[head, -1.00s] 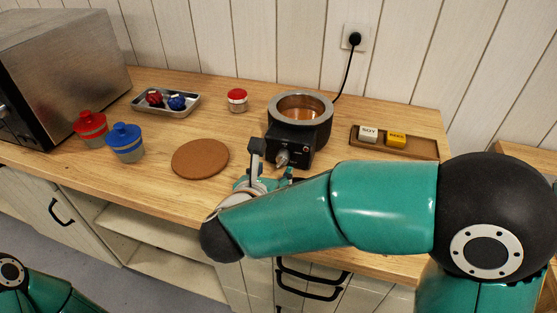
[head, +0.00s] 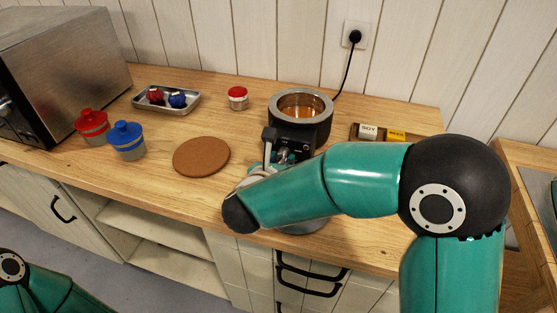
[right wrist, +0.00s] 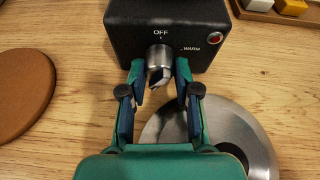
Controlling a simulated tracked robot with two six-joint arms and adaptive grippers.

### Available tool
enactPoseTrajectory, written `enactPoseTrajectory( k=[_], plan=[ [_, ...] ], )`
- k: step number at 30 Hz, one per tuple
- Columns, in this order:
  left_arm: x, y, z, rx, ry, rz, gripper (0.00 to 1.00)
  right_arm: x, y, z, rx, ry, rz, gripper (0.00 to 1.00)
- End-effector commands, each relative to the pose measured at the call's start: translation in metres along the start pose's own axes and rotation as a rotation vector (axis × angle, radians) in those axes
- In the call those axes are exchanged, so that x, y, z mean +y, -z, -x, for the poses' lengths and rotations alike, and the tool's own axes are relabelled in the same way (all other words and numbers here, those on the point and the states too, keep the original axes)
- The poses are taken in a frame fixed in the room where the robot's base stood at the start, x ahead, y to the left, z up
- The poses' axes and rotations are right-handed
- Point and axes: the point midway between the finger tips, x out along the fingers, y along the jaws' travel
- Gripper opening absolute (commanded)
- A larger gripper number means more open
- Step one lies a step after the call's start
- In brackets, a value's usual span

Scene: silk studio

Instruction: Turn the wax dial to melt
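The wax melter (head: 300,107) is a black box with a round steel-rimmed pot on top, holding amber wax. Its silver dial (right wrist: 159,62) is on the front panel, below the OFF mark, with WARM marked to the right. I cannot clearly read where the dial points. My right gripper (right wrist: 160,76) is at the panel, its two fingers on either side of the dial, with narrow gaps showing. In the head view my right arm partly hides the gripper (head: 283,156) and the melter's lower front. My left gripper is out of view.
A red lamp (right wrist: 215,39) is on the panel. A round steel piece (right wrist: 245,125) lies below the right gripper. A cork mat (head: 201,156), lidded jars (head: 127,142), a metal tray (head: 185,106) and a wax block tray (head: 434,138) are on the counter.

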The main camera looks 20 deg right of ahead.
Motion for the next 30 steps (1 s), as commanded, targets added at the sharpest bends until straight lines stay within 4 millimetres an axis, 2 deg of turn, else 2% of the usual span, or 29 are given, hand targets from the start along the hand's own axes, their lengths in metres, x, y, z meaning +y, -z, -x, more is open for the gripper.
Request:
enactPoseTrajectory(
  k=[1, 3, 4, 16, 30],
  plan=[
    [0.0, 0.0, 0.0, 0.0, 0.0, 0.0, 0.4, 0.0011, -0.0002, 0.0003, -0.001, -0.003, 0.001, 0.09],
    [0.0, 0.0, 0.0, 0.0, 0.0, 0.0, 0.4, 0.0012, -0.0002, 0.0003, -0.001, -0.004, 0.001, 0.0],
    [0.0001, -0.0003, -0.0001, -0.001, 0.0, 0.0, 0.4, 0.0068, 0.0006, 0.0032, -0.001, -0.007, 0.002, 0.0],
    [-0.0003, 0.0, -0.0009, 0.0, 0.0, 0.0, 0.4, 0.0047, -0.0001, 0.0009, 0.002, 0.018, 0.07, 0.0],
    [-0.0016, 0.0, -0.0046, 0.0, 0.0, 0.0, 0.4, 0.0075, -0.0002, 0.0005, 0.013, 0.157, 0.41, 0.0]
  ],
)
